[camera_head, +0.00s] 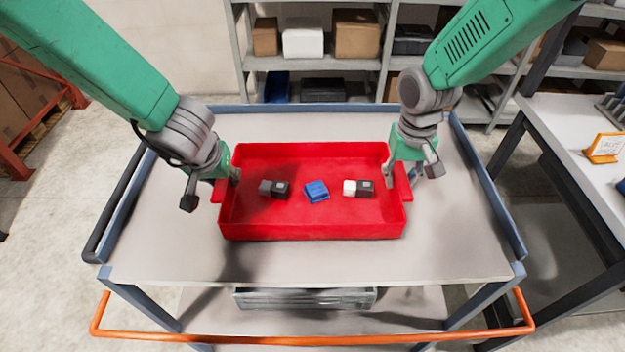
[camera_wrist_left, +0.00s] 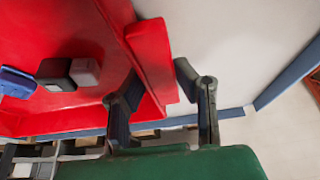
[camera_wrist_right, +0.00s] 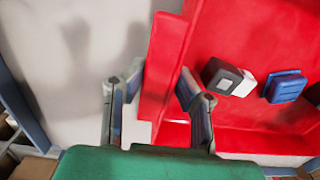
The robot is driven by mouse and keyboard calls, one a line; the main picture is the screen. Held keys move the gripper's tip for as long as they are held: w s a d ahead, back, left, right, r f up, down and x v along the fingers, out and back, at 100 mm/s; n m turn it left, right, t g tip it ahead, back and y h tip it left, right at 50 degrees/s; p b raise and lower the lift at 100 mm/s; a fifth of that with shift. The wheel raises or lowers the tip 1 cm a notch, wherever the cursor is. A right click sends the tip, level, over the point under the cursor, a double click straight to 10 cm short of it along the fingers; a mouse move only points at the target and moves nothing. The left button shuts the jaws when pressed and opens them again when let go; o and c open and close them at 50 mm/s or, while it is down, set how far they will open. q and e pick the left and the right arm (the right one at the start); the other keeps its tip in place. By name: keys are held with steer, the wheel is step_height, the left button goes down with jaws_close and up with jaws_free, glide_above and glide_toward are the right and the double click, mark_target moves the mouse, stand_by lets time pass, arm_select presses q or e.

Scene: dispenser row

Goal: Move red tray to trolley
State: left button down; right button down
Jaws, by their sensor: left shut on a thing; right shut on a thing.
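The red tray (camera_head: 312,229) is level over the grey top of the trolley (camera_head: 465,240), within its blue rims. I cannot tell whether it touches the surface. It holds dark and grey blocks (camera_head: 281,190) at left, a blue block (camera_head: 317,191) in the middle, and white and dark blocks (camera_head: 365,188) at right. My left gripper (camera_head: 226,178) is shut on the tray's left handle, which shows between its fingers in the left wrist view (camera_wrist_left: 151,52). My right gripper (camera_head: 404,176) is shut on the right handle, seen also in the right wrist view (camera_wrist_right: 165,50).
The trolley has an orange handle bar (camera_head: 300,340) at the near side and a grey crate (camera_head: 305,298) on its lower shelf. A workbench (camera_head: 575,150) with an orange-framed sign (camera_head: 604,147) stands at right. Shelves with boxes (camera_head: 356,35) stand behind. The trolley top around the tray is clear.

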arm_select(q)
steer(key=shift+a+f, duration=0.25)
steer(key=shift+f, duration=0.15)
arm_select(e)
steer(key=shift+d+f, duration=0.25)
steer(key=shift+f, duration=0.15)
arm_select(q)
steer(key=c, duration=1.3)
jaws_free()
steer(key=shift+r, duration=0.1)
arm_select(e)
steer(key=c, duration=1.3)
jaws_free()
steer(key=shift+r, duration=0.1)
arm_select(q)
steer(key=shift+o, duration=0.2)
arm_select(e)
steer(key=shift+a, duration=0.3)
arm_select(q)
steer(key=shift+a, duration=0.1)
steer(key=shift+s, duration=0.1)
arm_select(e)
steer(key=shift+a, duration=0.15)
steer(key=shift+r, duration=0.2)
arm_select(q)
steer(key=v, duration=1.1)
steer(key=shift+r, duration=0.4)
arm_select(e)
step_height(320, 180, up, 12)
steer(key=shift+f, duration=0.2)
